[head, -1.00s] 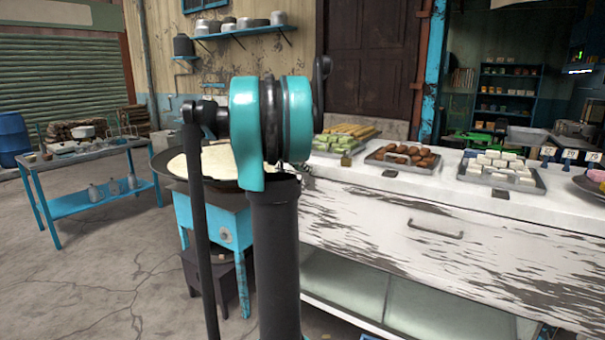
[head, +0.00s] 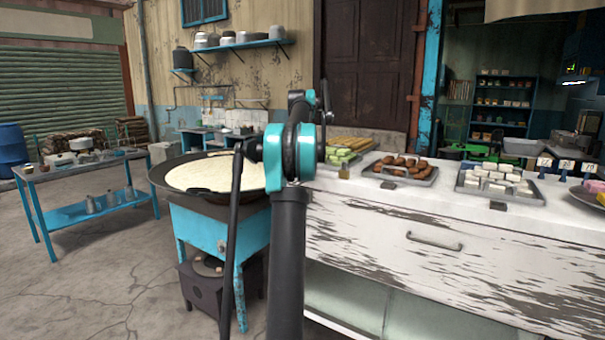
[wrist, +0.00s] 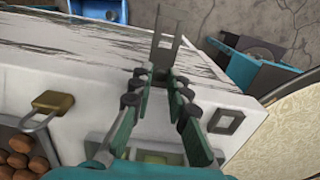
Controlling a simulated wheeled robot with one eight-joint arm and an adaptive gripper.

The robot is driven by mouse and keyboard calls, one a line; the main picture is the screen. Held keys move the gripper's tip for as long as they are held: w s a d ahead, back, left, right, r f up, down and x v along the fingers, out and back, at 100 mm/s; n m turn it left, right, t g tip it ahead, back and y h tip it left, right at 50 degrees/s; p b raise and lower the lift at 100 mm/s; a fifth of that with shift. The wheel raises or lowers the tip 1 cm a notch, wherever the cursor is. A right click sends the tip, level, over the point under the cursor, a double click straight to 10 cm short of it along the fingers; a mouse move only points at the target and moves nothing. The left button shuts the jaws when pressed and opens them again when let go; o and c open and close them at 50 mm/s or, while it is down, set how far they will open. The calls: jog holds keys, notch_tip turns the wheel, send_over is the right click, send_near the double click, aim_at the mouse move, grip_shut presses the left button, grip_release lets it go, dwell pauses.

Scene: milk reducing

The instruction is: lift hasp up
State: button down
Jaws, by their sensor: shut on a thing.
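The hasp (wrist: 166,42) is a grey metal plate with a slot, at the upper middle of the wrist view. It stands out at the edge of the white counter (wrist: 60,62). My gripper (wrist: 160,76) has its fingertips closed together on the near end of the hasp. In the head view my own arm hides the gripper and the hasp.
A brass padlock (wrist: 52,102) is left of the fingers in the wrist view. A wide pan of milk (head: 215,175) on a blue stand (head: 205,228) is beside the counter. Trays of sweets (head: 400,168) line the counter top. Open floor lies at the left.

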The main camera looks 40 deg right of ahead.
jog(key=shift+w+d+r+g+y, duration=0.1)
jog(key=shift+d+g+y, duration=0.15)
jog(key=shift+y, duration=0.35)
jog(key=shift+w+d+r+g+y, duration=0.1)
jog(key=shift+d+g+y, duration=0.15)
jog(key=shift+y, duration=0.35)
jog(key=shift+d, duration=0.1)
jog(key=c, duration=1.5)
grip_release()
jog(key=shift+o, duration=0.2)
jog(key=shift+a, duration=0.2)
